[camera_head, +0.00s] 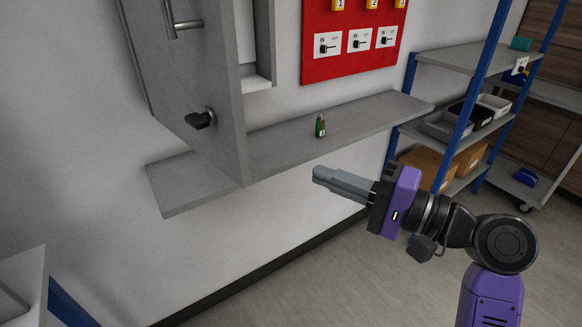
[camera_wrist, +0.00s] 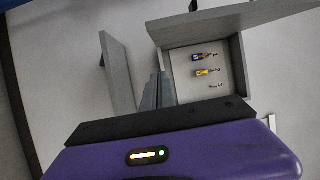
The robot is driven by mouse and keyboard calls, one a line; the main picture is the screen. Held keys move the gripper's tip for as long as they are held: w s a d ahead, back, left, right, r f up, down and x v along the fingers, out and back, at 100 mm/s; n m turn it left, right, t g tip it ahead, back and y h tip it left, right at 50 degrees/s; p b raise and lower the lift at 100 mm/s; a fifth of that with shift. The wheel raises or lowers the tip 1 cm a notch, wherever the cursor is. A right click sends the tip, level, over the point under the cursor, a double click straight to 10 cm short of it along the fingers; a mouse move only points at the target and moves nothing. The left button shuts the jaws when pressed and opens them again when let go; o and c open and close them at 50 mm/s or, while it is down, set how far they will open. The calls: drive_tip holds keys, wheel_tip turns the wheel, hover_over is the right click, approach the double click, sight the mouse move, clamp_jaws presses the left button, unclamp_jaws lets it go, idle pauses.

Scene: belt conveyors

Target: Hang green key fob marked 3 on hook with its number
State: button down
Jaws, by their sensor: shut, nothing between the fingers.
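A small green key fob (camera_head: 320,127) stands on the grey wall shelf (camera_head: 375,116); its number is too small to read. My gripper (camera_head: 320,175) is shut and empty, in front of and below the shelf edge, apart from the fob. Its fingers also show in the wrist view (camera_wrist: 158,88). In the wrist view, an open grey cabinet (camera_wrist: 240,66) holds two small blue and yellow fobs (camera_wrist: 201,72) in a row. A small dark item, perhaps a bare hook (camera_wrist: 216,86), is beside them. Hook numbers are not legible.
The cabinet's open door (camera_head: 195,85) juts out above the shelf's left part. A red board (camera_head: 350,50) with yellow numbered tags and key switches hangs above the shelf. A blue-framed rack (camera_head: 470,115) with bins and boxes stands at right. The shelf around the fob is clear.

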drive_tip(key=w+a+p, duration=0.2)
drive_tip(key=a, duration=0.9)
drive_tip(key=shift+a+f+p, duration=0.25)
drive_tip(key=shift+a+p, duration=0.05)
drive_tip(key=shift+p, duration=0.05)
